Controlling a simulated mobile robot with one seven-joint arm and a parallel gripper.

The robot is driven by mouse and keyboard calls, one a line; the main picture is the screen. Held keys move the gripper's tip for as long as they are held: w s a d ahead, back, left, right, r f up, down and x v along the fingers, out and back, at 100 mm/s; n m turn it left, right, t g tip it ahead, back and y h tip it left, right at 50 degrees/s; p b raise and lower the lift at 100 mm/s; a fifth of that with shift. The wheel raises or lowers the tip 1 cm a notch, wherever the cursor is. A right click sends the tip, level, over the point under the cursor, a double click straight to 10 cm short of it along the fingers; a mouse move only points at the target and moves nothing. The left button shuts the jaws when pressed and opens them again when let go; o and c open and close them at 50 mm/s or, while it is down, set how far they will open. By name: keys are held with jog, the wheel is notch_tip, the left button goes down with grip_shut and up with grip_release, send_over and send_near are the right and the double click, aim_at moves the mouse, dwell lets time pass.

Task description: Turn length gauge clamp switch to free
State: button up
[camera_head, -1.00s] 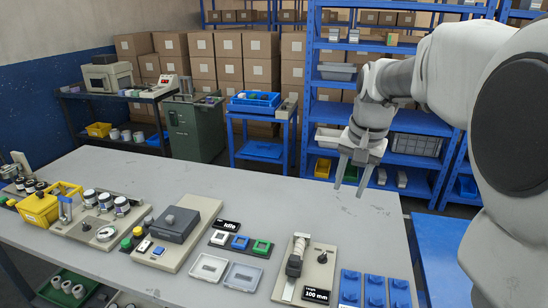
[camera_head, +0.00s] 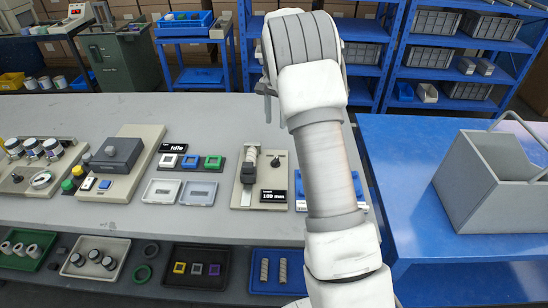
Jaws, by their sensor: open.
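The length gauge (camera_head: 244,194) is a beige plate on the grey table, with a pale cylinder and a dark block along its slot. Its small black clamp switch (camera_head: 276,161) sits on the right part of the plate; its setting is too small to read. A black display (camera_head: 273,196) at the plate's front right reads 100 mm. My gripper (camera_head: 267,110) hangs above the table, behind the gauge in the picture and apart from it. It is open, its fingers partly hidden by my arm.
Two clear-lidded trays (camera_head: 180,192) and a display reading Idle (camera_head: 177,147) lie left of the gauge. My arm covers most of a blue tray (camera_head: 301,204) at its right. A grey open bin (camera_head: 480,190) stands on the blue table. The grey table's back is clear.

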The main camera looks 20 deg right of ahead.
aim_at(275, 159)
notch_tip(275, 159, down, 15)
jog(key=shift+f+b, duration=0.2)
jog(key=shift+b, duration=0.25)
grip_shut()
